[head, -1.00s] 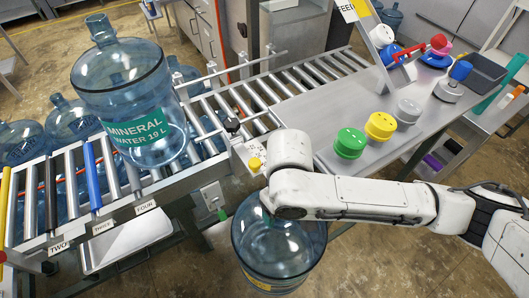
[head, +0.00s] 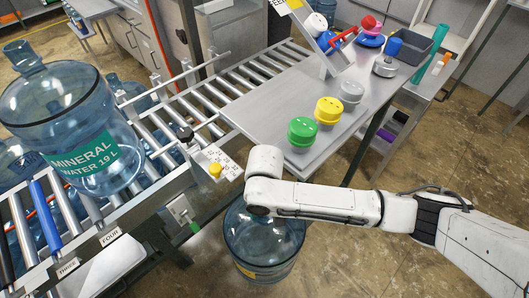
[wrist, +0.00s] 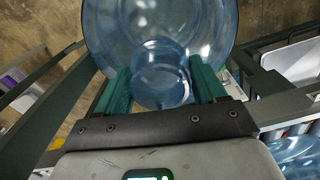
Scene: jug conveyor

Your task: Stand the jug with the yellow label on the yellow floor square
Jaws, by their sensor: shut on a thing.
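The clear blue jug with the yellow label (head: 265,245) is upright below the end of my arm in the head view, beside the conveyor. Part of its yellow label shows low on its front. In the wrist view, the green fingers of my gripper (wrist: 160,74) are on either side of the jug's neck, shut on it, with the jug's round body (wrist: 215,25) beyond. In the head view my arm hides the neck and fingers. I cannot tell the gap between jug and floor. The yellow floor square is not in view.
A green-label jug (head: 75,130) stands on the roller conveyor (head: 165,140) at left. A grey table (head: 265,110) holds green (head: 302,131), yellow (head: 328,110) and grey caps. Bare brown floor (head: 370,255) is open at the lower right.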

